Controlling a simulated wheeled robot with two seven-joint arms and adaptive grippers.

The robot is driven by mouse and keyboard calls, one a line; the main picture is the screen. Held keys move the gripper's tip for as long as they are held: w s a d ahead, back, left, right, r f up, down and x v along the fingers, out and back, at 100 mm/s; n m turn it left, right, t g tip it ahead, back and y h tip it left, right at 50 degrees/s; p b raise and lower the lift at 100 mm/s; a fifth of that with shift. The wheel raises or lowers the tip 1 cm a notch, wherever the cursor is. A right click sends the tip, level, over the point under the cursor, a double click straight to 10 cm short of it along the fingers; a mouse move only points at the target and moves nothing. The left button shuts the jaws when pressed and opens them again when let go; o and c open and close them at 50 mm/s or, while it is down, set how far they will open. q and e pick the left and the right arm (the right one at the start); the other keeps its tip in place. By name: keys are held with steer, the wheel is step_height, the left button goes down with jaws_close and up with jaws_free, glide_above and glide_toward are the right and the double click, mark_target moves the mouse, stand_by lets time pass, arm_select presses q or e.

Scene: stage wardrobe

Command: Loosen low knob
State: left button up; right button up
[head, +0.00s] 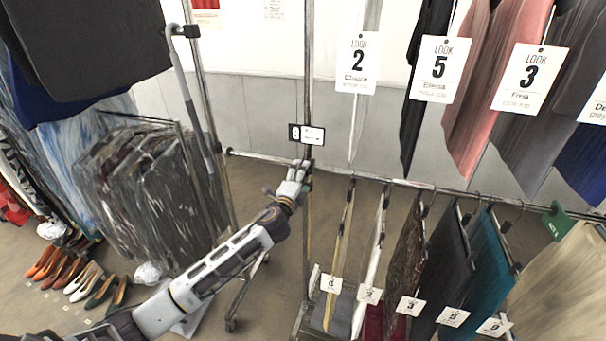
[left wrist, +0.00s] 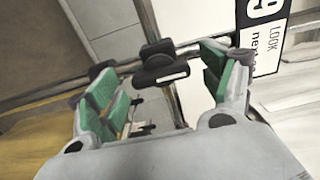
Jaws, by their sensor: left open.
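The low knob (left wrist: 158,66) is a black clamp knob, in the left wrist view beside the metal post and rail of the rack. It lies ahead of and between the two green-padded fingers of my left gripper (left wrist: 170,78), which are spread apart. I see no contact, and the exact gap is unclear. In the head view my left gripper (head: 302,169) is at the joint of the upright post (head: 308,75) and the lower rail (head: 385,179), where it mostly hides the knob. My right gripper is in neither view.
A black-framed sign (head: 307,134) sits on the post just above my left gripper. Clothes with tags hang right of the post on the lower rail, including a teal garment (head: 489,262). A rack of wrapped garments (head: 148,195) and several shoes (head: 90,275) are at the left.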

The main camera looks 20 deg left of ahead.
arm_select(q)
steer(key=shift+w, duration=1)
steer(key=c, duration=1)
steer(key=shift+c, duration=0.2)
